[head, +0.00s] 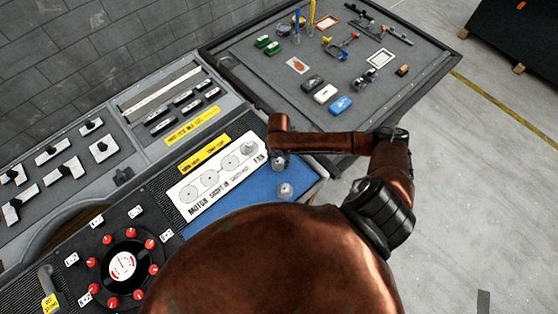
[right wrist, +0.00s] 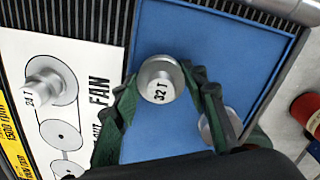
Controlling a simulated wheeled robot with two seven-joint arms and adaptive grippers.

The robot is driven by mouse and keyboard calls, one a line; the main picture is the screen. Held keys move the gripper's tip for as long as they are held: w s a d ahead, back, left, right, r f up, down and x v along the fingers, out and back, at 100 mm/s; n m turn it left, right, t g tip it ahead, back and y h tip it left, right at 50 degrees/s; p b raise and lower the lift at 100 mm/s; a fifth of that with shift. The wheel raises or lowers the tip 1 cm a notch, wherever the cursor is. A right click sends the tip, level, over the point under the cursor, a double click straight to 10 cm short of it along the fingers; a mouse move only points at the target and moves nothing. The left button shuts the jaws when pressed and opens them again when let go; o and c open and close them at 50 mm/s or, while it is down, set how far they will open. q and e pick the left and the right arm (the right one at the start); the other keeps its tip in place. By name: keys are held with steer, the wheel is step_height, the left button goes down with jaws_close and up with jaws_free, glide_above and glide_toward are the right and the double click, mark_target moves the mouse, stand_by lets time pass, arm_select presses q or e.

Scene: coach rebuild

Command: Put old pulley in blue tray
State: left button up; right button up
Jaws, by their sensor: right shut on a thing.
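My right gripper (right wrist: 165,92) is shut on a silver pulley marked 32 T (right wrist: 158,82), which sits between its green fingers. The blue tray (right wrist: 215,40) lies beneath this pulley in the right wrist view. The gap between them is hard to judge. In the head view the tray (head: 240,195) is partly hidden by my arm, with the gripper (head: 279,158) over its far end. A second silver pulley (head: 285,190) stands in the tray, partly behind a finger in the wrist view (right wrist: 208,128). A pulley marked 24 T (right wrist: 45,85) is at FAN on the white board. My left gripper is out of view.
The white belt diagram board (head: 205,184) lies left of the tray. A dial panel with red knobs (head: 122,265) is at lower left. A grey bench (head: 262,80) with tools and small blocks is at the back. Floor is clear at right.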

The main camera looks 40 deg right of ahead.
mark_target(279, 160)
steer(key=shift+f, duration=0.1)
steer(key=o, duration=1.3)
steer(key=shift+c, duration=0.2)
step_height(279, 160, up, 12)
